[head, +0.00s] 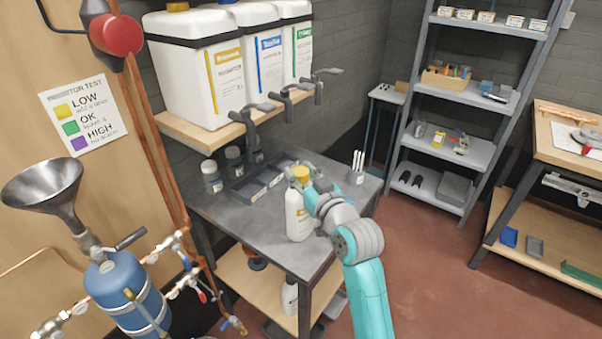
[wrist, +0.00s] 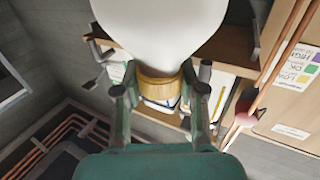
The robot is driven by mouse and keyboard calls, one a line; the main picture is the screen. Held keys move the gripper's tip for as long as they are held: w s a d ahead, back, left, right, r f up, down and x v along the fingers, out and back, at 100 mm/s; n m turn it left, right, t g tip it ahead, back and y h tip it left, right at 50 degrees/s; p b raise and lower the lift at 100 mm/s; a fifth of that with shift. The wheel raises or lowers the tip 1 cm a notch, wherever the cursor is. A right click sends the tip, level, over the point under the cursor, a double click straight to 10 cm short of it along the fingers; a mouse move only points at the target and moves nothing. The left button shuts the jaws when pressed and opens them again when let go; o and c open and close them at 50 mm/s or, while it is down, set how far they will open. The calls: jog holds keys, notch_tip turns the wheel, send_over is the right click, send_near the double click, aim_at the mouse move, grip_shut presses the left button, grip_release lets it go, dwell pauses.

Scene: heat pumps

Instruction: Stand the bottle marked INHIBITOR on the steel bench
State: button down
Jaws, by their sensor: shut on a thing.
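A white bottle (head: 298,217) with a yellow cap (head: 300,173) stands upright over the front part of the grey steel bench (head: 232,221). In the wrist view, the two fingers of my gripper (wrist: 161,93) sit on either side of the yellowish cap and neck (wrist: 160,88), with the white body (wrist: 160,30) beyond. I cannot tell whether the bottle's base touches the bench.
Dark trays (head: 250,187) and grey jars (head: 211,177) stand at the bench's back left. A cup of white sticks (head: 356,173) stands at its back right. Large white tanks with taps (head: 205,75) overhang on a wooden shelf. Bare bench top lies left of the bottle.

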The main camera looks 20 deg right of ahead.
jog(key=c, duration=0.7)
grip_release()
jog(key=shift+f, duration=0.1)
jog(key=s, duration=0.4)
jog(key=s+d, duration=0.1)
jog(key=s, duration=0.7)
jog(key=shift+d, duration=0.4)
